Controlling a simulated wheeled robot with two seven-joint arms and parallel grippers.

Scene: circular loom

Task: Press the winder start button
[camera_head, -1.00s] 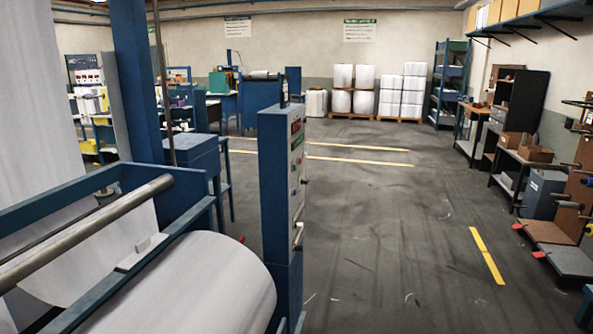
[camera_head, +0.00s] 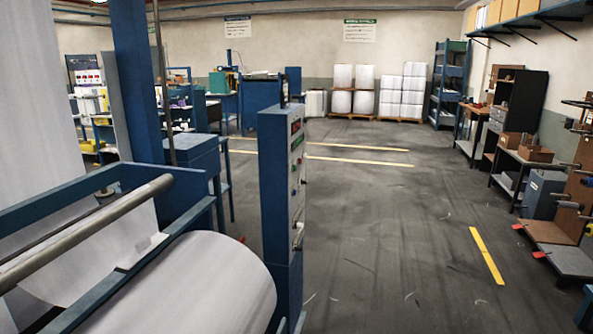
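The winder (camera_head: 190,205) fills the left side, with a blue frame, a metal bar (camera_head: 85,228) and a large white fabric roll (camera_head: 195,290). A blue upright control post (camera_head: 273,200) stands at its right end. The post's narrow grey panel (camera_head: 297,180) faces right and carries a display (camera_head: 296,126) and small buttons, seen at a steep angle. A small red knob (camera_head: 242,239) shows beside the post above the roll. Which button is the start button is too small to tell. Neither of my grippers is in view.
Open grey floor (camera_head: 390,250) with yellow lines lies right of the post. A black cabinet (camera_head: 521,105), benches and a grey bin (camera_head: 543,193) line the right wall. White wrapped rolls (camera_head: 365,90) stand on pallets at the back.

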